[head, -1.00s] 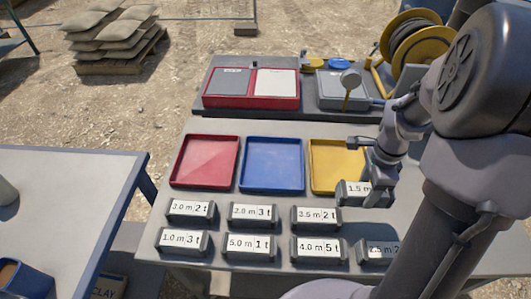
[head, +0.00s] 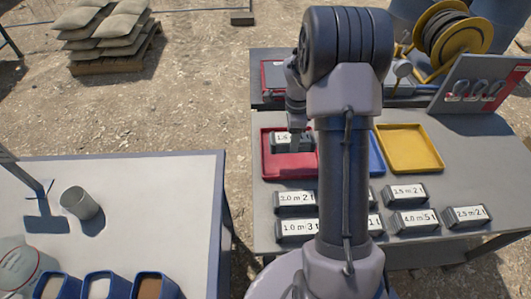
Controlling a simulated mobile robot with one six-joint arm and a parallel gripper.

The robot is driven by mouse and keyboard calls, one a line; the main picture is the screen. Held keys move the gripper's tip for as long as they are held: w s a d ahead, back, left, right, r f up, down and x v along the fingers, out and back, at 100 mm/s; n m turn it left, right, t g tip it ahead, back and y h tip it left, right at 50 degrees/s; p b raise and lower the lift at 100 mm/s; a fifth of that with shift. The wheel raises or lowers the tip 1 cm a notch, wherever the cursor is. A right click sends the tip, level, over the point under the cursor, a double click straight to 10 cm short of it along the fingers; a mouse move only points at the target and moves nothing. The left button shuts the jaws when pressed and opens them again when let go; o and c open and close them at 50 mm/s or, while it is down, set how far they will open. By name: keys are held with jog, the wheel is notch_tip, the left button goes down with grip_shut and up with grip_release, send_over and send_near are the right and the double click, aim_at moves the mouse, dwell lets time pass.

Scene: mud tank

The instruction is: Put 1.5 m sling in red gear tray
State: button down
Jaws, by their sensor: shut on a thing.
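The 1.5 m sling (head: 288,142) is a dark block with a white label, partly readable as "1.". It shows within the outline of the red gear tray (head: 284,175), near its back. My gripper (head: 297,130) is shut on this sling from above. I cannot tell whether the sling touches the tray floor or hangs just above it. My arm hides the right side of the red tray and the fingertips are hard to see.
The blue tray (head: 376,157) is mostly hidden behind my arm; the yellow tray (head: 408,152) is empty. Several labelled sling blocks (head: 409,193) stand in front of the trays. A second table (head: 140,200) with a cup (head: 80,201) and blue bins (head: 105,287) is at left.

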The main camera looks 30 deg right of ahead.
jog(key=f+b, duration=0.1)
jog(key=f, duration=0.4)
jog(key=f+b, duration=0.2)
jog(key=f, duration=0.3)
jog(key=shift+d, duration=0.2)
jog(key=shift+f+b, duration=0.15)
jog(key=shift+b, duration=0.2)
jog(key=c, duration=0.5)
grip_release()
